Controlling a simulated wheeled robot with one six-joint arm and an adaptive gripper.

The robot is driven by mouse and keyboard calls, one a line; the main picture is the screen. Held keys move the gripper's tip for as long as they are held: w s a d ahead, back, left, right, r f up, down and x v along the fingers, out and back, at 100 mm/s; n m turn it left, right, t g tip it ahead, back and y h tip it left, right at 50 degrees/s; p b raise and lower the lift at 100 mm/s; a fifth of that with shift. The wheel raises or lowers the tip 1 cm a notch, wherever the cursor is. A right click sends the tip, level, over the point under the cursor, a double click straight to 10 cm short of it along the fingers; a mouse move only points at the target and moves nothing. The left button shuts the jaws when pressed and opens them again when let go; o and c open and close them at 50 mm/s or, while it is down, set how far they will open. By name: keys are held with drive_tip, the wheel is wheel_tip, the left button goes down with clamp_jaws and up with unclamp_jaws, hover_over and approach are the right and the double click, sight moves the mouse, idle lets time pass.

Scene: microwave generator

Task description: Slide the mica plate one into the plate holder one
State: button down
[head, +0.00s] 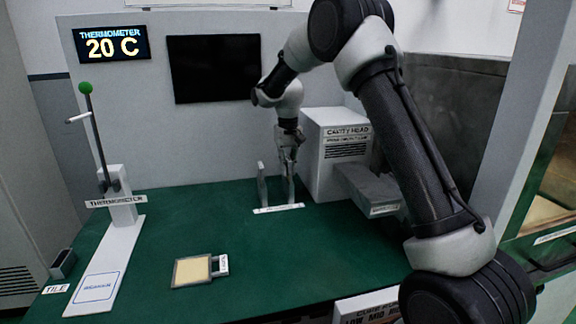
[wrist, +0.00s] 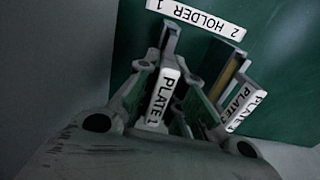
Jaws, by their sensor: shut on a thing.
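My gripper (wrist: 160,105) is shut on mica plate one, whose white tag (wrist: 162,95) reads PLATE 1 in the wrist view. The plate stands roughly upright between the fingers, and most of its body is hidden. Plate holder one, a grey upright (wrist: 171,38), rises just beyond the plate, near the "1" of the holder label (wrist: 196,17). How far the plate sits in the holder I cannot tell. In the head view my gripper (head: 287,158) points down over the right-hand upright (head: 291,188).
A second upright (head: 262,184) stands to the left; in the wrist view a tan-edged plate with a tag (wrist: 240,112) stands there. Another tan plate (head: 192,271) lies flat on the green table. The cavity head box (head: 338,150) is close on the right. The table's middle is clear.

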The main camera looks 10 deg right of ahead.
drive_tip(key=shift+f, duration=0.6)
drive_tip(key=c, duration=1.4)
unclamp_jaws()
drive_tip(key=shift+c, duration=0.2)
drive_tip(key=shift+r, duration=0.1)
